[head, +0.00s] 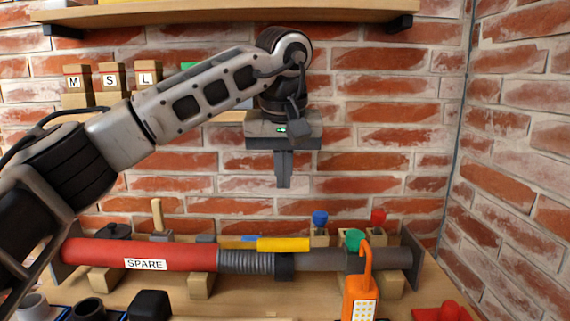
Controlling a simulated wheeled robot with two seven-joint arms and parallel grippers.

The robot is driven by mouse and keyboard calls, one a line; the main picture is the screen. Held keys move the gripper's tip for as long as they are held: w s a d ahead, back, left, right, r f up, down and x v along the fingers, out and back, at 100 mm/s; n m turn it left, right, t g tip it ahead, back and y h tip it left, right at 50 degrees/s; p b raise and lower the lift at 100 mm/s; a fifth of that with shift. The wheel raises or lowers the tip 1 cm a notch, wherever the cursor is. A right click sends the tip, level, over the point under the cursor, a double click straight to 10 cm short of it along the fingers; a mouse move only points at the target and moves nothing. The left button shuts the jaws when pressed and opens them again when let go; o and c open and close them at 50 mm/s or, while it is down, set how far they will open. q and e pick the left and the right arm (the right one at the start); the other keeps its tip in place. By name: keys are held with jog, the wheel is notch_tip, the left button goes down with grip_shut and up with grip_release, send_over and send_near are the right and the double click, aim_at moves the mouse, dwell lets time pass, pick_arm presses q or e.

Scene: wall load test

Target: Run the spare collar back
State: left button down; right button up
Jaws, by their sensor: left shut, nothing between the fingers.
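The spare assembly lies level along the bench, with a red tube (105,254) labelled SPARE at its left. A ribbed grey section, a thread or coil, (246,262) joins the tube's right end. A dark collar (285,266) sits at the right end of the ribs, around the bar. A plain grey bar (320,260) runs on to the right end plate. My left gripper (284,186) points down, shut and empty, in the air above the collar, clear of it. My right gripper is not in view.
An orange lamp (360,299) stands in front of the bar's right part, hiding some of it. A yellow piece (283,245) shows just behind the ribs and collar. Blue (320,218), green (354,239) and red (378,217) knobs stand near the bar. A shelf (220,14) hangs overhead.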

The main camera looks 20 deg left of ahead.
pick_arm(q)
notch_tip(320, 180, down, 8)
jog(key=shift+r, duration=0.2)
jog(key=shift+s+d+f, duration=0.1)
jog(key=shift+s+f, duration=0.1)
jog(key=shift+f, duration=0.3)
